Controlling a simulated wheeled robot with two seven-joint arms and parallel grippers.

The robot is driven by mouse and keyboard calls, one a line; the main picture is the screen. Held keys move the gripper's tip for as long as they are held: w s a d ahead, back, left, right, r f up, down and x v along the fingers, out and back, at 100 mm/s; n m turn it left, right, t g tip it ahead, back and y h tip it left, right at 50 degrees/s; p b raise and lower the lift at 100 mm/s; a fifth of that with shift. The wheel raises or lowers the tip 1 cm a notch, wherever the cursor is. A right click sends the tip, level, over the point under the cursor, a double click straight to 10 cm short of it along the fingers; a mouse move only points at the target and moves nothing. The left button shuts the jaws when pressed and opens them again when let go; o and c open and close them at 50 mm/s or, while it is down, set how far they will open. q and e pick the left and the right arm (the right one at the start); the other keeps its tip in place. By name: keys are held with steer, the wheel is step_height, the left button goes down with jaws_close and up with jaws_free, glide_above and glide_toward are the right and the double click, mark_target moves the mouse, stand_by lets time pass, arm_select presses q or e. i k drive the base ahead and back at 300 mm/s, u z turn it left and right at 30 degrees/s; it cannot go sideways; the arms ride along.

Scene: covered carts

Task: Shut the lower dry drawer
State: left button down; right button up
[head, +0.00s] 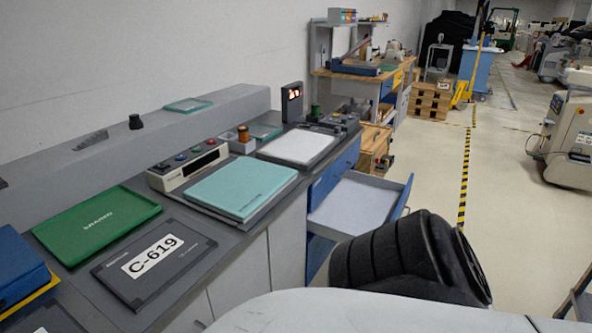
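An open drawer (358,203) with blue sides and a pale, empty-looking inside sticks out from the end of the grey counter into the aisle. A shut blue drawer front (334,172) is just above it. No label on the drawers can be read. A black ribbed part of my arm stands in front of the open drawer's near side and hides some of it. Neither of my grippers is in view, so I cannot tell whether one touches the drawer.
The grey counter (215,232) runs along the left, carrying a green tray (97,224), a teal lid (240,187), a C-619 panel (153,258) and a button box (188,164). Pallets (430,101) stand farther back. The floor (505,225) right of the drawer is clear.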

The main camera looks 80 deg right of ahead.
mark_target(360, 204)
steer(key=z, duration=3.9)
steer(key=i, duration=1.9)
steer(key=u, duration=0.9)
steer(key=i, duration=1.05)
steer(key=u, duration=1.1)
